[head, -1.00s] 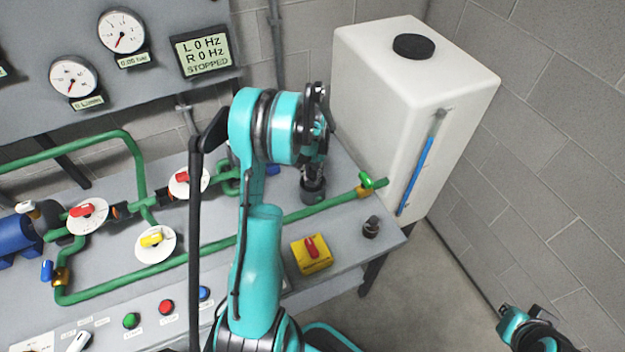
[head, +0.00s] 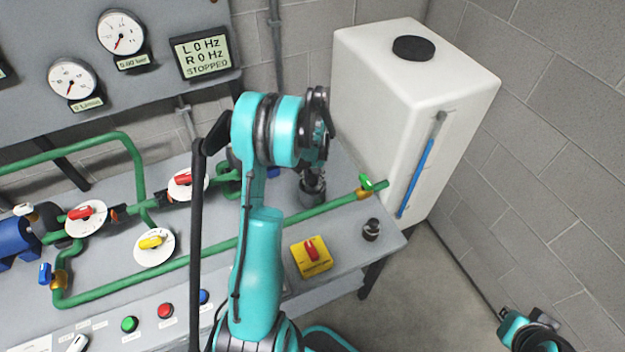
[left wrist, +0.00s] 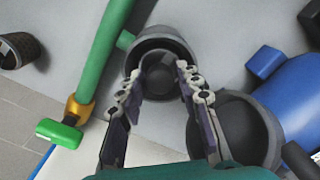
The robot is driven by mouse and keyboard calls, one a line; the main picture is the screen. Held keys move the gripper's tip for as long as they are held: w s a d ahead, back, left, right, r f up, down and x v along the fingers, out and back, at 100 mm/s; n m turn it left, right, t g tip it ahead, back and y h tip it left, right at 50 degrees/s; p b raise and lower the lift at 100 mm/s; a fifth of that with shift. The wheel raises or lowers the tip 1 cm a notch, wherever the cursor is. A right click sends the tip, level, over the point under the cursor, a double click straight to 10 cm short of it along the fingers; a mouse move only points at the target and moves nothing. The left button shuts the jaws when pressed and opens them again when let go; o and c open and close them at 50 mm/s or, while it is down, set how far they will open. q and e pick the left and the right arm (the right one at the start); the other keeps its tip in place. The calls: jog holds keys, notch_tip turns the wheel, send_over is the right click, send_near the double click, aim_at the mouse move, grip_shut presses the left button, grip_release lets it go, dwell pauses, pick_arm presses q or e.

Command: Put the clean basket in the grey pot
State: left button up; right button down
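The grey pot (head: 312,197) stands on the bench at the end of a green pipe, below my left gripper (head: 314,178). In the left wrist view the pot's open rim (left wrist: 160,36) shows beyond my fingertips (left wrist: 158,76). A dark round basket (left wrist: 160,82) sits between the fingertips, with a finger against each side, in line with the pot's mouth. How deep it is in the pot I cannot tell. Another dark basket (head: 371,229) stands on the bench near the right edge; it also shows in the left wrist view (left wrist: 18,50). My right gripper (head: 535,330) is at the lower right, fingers unclear.
A green pipe (head: 325,208) with a green-handled valve (head: 372,183) runs beside the pot to the white tank (head: 385,110). A blue motor (left wrist: 300,105) and dark round housing (left wrist: 240,130) lie close to the fingers. A yellow switch box (head: 311,257) is in front.

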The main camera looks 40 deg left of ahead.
pick_arm(q)
jog(key=s+d+r+t+p, duration=0.1)
jog(key=d+r+p, duration=0.4)
jog(key=r, duration=1.3)
jog(key=s+d+r+m+t+b, duration=0.1)
jog(key=s+d+r+t, duration=0.2)
jog(key=s+d, duration=0.4)
jog(key=s+d+r+m+t+b, duration=0.1)
jog(key=s+d+r+m+t, duration=0.1)
jog(key=s+d, duration=0.5)
jog(key=shift+d+r+m+t, duration=0.3)
jog(key=shift+d+r+t, duration=0.3)
jog(key=shift+d, duration=2.25)
jog(key=shift+s, duration=0.1)
